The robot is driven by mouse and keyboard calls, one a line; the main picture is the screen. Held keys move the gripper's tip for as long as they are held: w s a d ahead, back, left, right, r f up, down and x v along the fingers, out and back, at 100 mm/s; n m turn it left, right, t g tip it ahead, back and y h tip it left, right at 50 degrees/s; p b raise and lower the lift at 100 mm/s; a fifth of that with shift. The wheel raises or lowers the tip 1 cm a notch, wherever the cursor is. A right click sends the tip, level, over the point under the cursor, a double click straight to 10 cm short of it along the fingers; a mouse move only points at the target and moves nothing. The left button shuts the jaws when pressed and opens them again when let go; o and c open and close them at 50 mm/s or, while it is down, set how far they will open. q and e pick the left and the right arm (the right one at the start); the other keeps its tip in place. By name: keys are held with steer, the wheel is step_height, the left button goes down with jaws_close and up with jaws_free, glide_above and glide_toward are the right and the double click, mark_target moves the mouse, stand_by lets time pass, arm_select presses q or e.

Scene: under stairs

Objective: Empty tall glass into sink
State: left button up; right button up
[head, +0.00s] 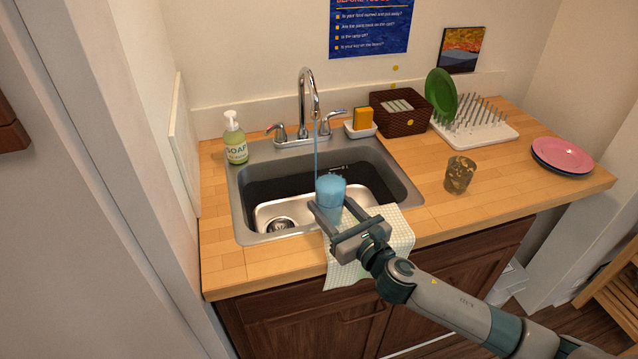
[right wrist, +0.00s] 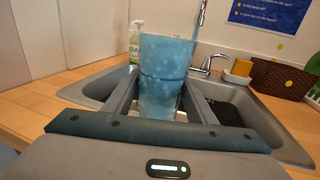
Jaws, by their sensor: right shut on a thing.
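A tall blue glass (head: 331,190) is held upright over the front right part of the sink (head: 236,205). My right gripper (head: 328,213) is shut on it, with one finger on each side. The glass also fills the middle of the right wrist view (right wrist: 163,75) and looks blue all the way up. A thin blue stream of water (head: 315,150) runs from the faucet (head: 305,90) down toward the glass. Whether the water enters the glass or falls just behind it, I cannot tell for sure. My left gripper is not in view.
A soap bottle (head: 235,138) stands left of the sink. A sponge in a holder (head: 361,122), a brown basket (head: 401,112), a dish rack (head: 475,128), a patterned cup (head: 459,175) and plates (head: 562,155) stand on the right. A cloth (head: 345,270) hangs over the front edge.

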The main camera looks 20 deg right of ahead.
steer(key=w+d+f+n+y+b, duration=0.1)
steer(key=w+d, duration=0.5)
steer(key=w, duration=0.4)
steer(key=w+d+n+g+y+b, duration=0.1)
steer(key=w+d, duration=0.5)
steer(key=w, duration=0.4)
steer(key=shift+f+y+b, duration=0.4)
